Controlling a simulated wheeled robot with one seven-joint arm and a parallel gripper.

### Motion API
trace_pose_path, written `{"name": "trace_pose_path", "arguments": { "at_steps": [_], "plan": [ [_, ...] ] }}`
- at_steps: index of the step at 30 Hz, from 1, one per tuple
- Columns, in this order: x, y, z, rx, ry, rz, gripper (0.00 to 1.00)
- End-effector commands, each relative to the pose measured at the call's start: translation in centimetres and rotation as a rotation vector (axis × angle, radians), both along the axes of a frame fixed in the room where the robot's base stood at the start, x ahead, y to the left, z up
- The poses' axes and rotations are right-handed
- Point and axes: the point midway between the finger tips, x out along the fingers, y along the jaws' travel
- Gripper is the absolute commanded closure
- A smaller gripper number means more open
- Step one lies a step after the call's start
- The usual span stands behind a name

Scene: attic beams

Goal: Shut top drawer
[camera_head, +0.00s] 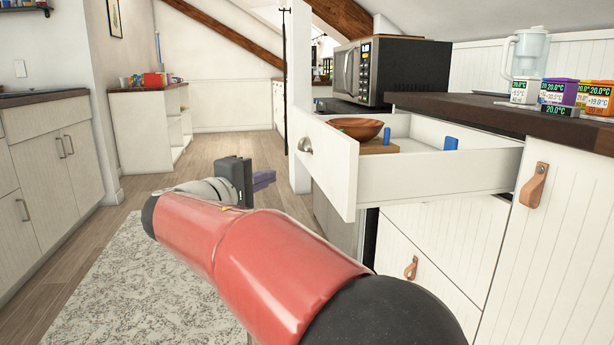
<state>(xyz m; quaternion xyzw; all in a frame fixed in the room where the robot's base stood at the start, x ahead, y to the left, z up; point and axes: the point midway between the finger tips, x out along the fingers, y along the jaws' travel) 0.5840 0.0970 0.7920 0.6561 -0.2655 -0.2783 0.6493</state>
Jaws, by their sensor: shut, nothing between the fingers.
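The white top drawer (440,178) stands pulled well out from the cabinet below the dark wooden counter. Its front panel (331,168) faces left and carries a metal cup handle (305,144). Inside the drawer are a brown wooden bowl (356,128), a wooden board under it (378,147) and blue pieces (451,143). My gripper (263,180) is left of the drawer front, apart from it in the picture. It is shut and empty, and points right toward the drawer. My red arm hides part of the floor and lower cabinet.
A lower drawer with a leather pull (411,268) is closed beneath. A cabinet door with a leather pull (533,185) is at right. A microwave (390,70) stands behind the drawer. A rug (128,285) and open wooden floor (60,275) lie to the left.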

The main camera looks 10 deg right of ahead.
Motion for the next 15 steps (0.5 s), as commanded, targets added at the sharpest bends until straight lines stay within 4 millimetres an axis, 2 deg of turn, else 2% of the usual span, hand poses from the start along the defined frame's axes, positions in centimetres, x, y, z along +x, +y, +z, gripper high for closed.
{"name": "trace_pose_path", "arguments": {
  "at_steps": [2, 5, 15],
  "plan": [
    [0.4, 0.3, 0.2, -0.018, -0.014, 0.003, 1.00],
    [1.1, -0.4, 0.4, -0.019, -0.016, 0.002, 1.00],
    [6.0, -5.4, 0.3, -0.018, -0.014, -0.001, 1.00]
  ]
}}
